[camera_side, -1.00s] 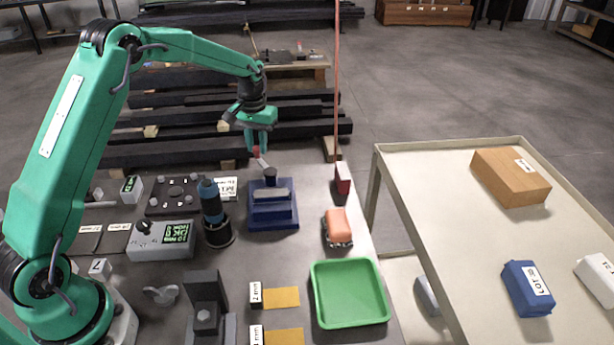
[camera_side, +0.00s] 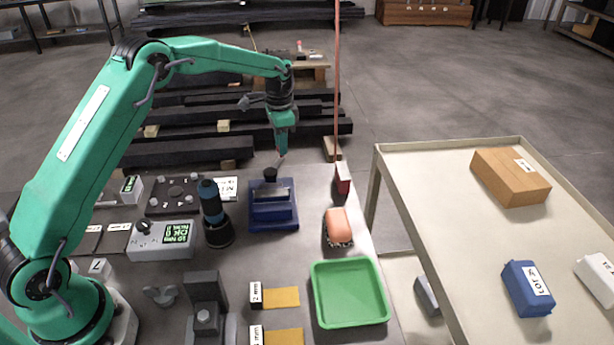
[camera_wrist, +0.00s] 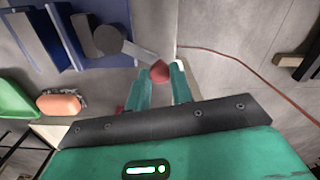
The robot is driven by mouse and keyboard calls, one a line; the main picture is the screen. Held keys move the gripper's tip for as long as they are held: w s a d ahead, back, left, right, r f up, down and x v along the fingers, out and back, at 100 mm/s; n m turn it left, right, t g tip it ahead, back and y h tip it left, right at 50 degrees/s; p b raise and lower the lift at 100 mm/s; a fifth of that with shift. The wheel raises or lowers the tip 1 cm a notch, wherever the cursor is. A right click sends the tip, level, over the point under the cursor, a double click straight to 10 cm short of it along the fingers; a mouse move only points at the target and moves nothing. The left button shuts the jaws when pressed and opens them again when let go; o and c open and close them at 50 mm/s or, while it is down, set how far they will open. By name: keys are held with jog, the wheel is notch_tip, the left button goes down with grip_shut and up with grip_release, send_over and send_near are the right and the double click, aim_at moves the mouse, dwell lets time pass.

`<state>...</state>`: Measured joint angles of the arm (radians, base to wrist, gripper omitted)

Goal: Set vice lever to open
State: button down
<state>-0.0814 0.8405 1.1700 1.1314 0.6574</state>
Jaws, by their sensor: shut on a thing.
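The blue vice (camera_side: 273,213) stands at the back of the bench, with a grey bar across its top. Its lever (camera_wrist: 138,52) is a grey strip running from a dark round pivot (camera_wrist: 107,40) to a red knob (camera_wrist: 159,71) in the wrist view. My gripper (camera_wrist: 163,78) is shut on the red knob, with a green finger on either side. In the side view my gripper (camera_side: 281,150) is above the back edge of the vice, and the fingers mostly hide the knob. The lever slants up to the right from the pivot (camera_side: 270,174) there.
A dark blue cylinder (camera_side: 212,206) stands left of the vice. A green tray (camera_side: 349,293) lies in front. Black beams lie behind the bench.

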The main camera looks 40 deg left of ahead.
jog(key=shift+w+d+m, duration=0.15)
jog(key=shift+d+m, duration=0.7)
jog(key=shift+m, duration=0.45)
jog(key=shift+r, duration=0.1)
jog(key=c, duration=1.2)
grip_release()
jog(key=shift+c, duration=0.2)
notch_tip(320, 180, up, 8)
